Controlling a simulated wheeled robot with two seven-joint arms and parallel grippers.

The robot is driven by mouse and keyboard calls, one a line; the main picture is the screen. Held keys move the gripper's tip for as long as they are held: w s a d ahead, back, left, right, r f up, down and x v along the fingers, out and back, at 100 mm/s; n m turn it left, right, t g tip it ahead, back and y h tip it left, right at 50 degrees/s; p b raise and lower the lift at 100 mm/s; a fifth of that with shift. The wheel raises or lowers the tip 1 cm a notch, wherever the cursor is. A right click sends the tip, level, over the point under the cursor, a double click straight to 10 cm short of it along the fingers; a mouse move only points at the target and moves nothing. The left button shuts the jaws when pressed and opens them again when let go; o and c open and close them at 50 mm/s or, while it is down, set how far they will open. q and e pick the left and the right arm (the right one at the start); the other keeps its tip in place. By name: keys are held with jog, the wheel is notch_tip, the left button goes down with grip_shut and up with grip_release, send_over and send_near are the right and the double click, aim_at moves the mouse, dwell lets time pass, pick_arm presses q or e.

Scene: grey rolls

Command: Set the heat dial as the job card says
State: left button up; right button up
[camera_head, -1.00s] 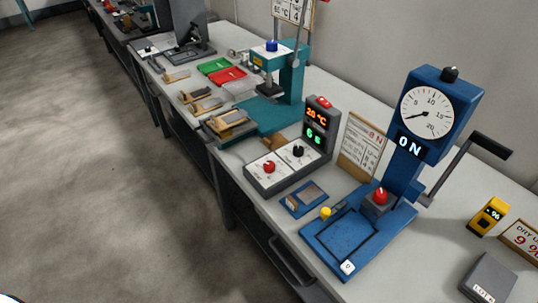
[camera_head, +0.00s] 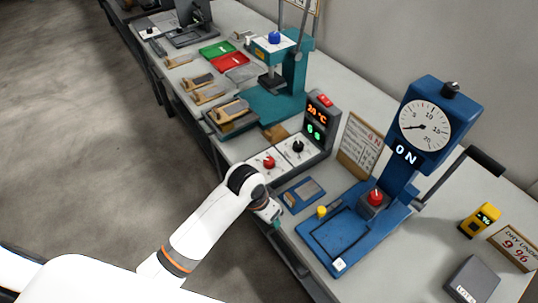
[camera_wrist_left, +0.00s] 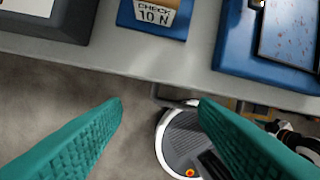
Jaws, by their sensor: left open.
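A dark control box (camera_head: 279,158) has a red dial (camera_head: 269,162) and a black dial (camera_head: 298,147) on white faces. Which one is heat is too small to read. Its display (camera_head: 317,118) shows orange "20 °C" over green "6 s". My left gripper (camera_head: 274,219) is at the bench's front edge, in front of and below the box. In the left wrist view its teal fingers (camera_wrist_left: 160,101) are apart with nothing between them, over the floor beyond the bench edge. My right gripper is out of view.
A blue tester (camera_head: 340,235) with a gauge reading "0 N" stands right of the box. A small blue pad (camera_head: 303,194) lies between them. A teal press (camera_head: 280,90) stands behind. The floor to the left is clear.

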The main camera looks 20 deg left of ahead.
pick_arm(q)
jog(key=w+r+m+g, duration=0.1)
jog(key=w+r, duration=0.3)
jog(key=w, duration=0.5)
jog(key=y, duration=0.2)
send_near(269, 160)
jog(key=shift+g, duration=0.4)
jog(key=f, duration=0.3)
jog(key=f+p, duration=0.1)
jog(key=f, duration=0.2)
jog(key=f+p, duration=0.1)
jog(key=f, duration=0.2)
jog(key=shift+w+d, duration=0.1)
jog(key=shift+w, duration=0.25)
jog(key=c, duration=1)
jog(key=shift+r, duration=0.1)
